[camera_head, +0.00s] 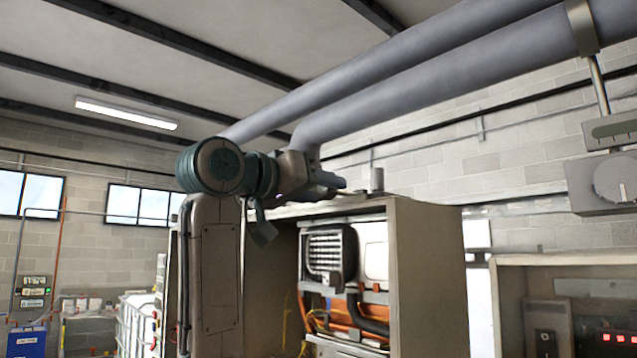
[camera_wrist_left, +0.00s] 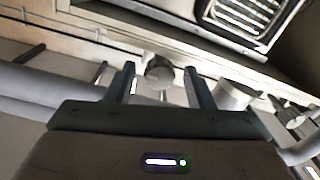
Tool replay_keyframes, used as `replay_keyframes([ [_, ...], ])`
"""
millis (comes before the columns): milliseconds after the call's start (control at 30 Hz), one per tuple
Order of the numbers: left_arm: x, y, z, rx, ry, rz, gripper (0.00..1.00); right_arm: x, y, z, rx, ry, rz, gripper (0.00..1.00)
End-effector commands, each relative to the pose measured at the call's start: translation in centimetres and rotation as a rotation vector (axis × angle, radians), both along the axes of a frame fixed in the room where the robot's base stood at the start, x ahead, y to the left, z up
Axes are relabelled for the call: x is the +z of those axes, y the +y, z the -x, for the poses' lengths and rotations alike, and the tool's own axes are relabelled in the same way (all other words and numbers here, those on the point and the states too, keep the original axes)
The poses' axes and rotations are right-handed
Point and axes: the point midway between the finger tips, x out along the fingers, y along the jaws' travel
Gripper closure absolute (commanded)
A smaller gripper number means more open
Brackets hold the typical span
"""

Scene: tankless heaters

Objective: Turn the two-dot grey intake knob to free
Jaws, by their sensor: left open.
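My left gripper (camera_head: 322,184) reaches in just above the top of the open heater cabinet (camera_head: 425,270). In the left wrist view, its two fingers (camera_wrist_left: 159,76) are spread apart. A round grey knob (camera_wrist_left: 160,67) shows in the gap between them, with no visible contact. I cannot make out dots or a pointer mark on it, so I cannot tell its setting or whether it is the two-dot one. My right gripper is not in view.
A short grey cylinder (camera_head: 377,180) stands on the cabinet top, right of the gripper. Thick grey pipes (camera_head: 430,80) run overhead. A second cabinet (camera_head: 508,300) is at the right. A grille unit (camera_wrist_left: 245,15) shows at the wrist view's top right.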

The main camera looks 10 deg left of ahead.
Motion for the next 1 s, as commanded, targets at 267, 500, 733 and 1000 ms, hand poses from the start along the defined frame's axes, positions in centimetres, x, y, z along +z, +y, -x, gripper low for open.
replay_keyframes([
  [267, 0.0, 0.0, 0.0, 0.000, 0.000, 0.000, 0.73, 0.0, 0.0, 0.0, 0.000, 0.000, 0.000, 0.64],
  [500, 0.0, 0.0, 0.0, 0.000, 0.001, 0.002, 0.97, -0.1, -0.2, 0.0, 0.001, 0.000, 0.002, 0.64],
  [733, -0.1, 0.0, 0.1, 0.001, 0.025, 0.039, 0.96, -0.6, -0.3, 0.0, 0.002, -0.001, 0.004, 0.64],
  [1000, -0.3, 0.0, 0.1, 0.000, 0.117, 0.182, 0.96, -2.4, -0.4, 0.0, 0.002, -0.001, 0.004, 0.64],
])
